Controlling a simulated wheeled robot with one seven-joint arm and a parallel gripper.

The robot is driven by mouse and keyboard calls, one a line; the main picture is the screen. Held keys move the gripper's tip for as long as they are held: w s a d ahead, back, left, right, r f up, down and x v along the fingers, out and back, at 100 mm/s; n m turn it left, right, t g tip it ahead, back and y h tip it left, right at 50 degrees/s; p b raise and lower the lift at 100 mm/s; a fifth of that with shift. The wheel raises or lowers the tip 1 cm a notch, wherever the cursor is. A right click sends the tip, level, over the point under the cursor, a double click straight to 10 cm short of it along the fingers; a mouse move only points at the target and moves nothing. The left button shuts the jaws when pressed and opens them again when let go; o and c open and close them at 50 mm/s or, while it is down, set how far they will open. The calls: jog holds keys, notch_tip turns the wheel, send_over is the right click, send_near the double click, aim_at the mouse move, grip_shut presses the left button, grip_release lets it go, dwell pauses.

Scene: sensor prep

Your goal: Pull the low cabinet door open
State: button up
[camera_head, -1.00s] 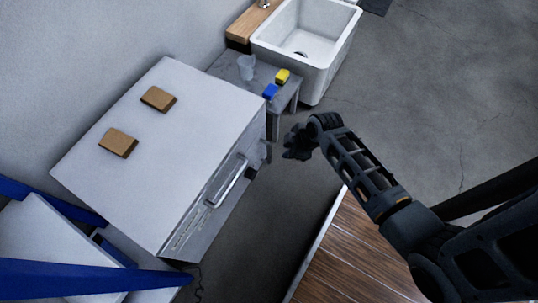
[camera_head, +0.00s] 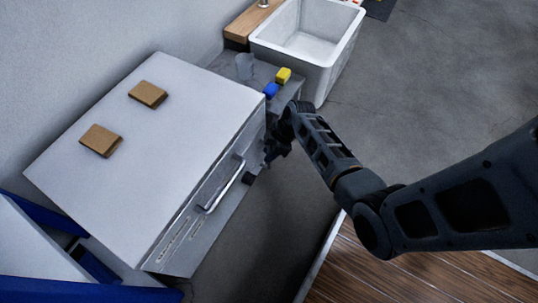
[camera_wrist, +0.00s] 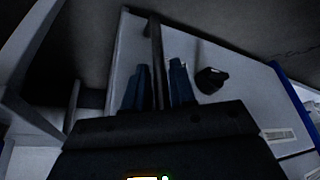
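The low white cabinet (camera_head: 150,140) stands against the wall in the head view, its front facing lower right. Its door shows as a pale panel in the wrist view (camera_wrist: 240,88), looking closed. A dark bar (camera_wrist: 155,45), apparently the door handle, runs between the two fingers of my gripper (camera_wrist: 160,80). The fingers are apart, with a gap visible on either side of the bar, so my gripper looks open around it. In the head view my gripper (camera_head: 272,153) is at the right end of the cabinet front, partly hidden by my wrist.
A silver handle (camera_head: 225,184) and a dark knob (camera_head: 249,179) stick out from the cabinet front. Two brown blocks lie on top. A wooden surface (camera_head: 370,270) is lower right.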

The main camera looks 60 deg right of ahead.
jog(key=shift+w+a+f, duration=0.1)
jog(key=shift+w+f, duration=0.05)
jog(key=shift+f, duration=0.2)
jog(key=shift+c, duration=0.4)
grip_shut()
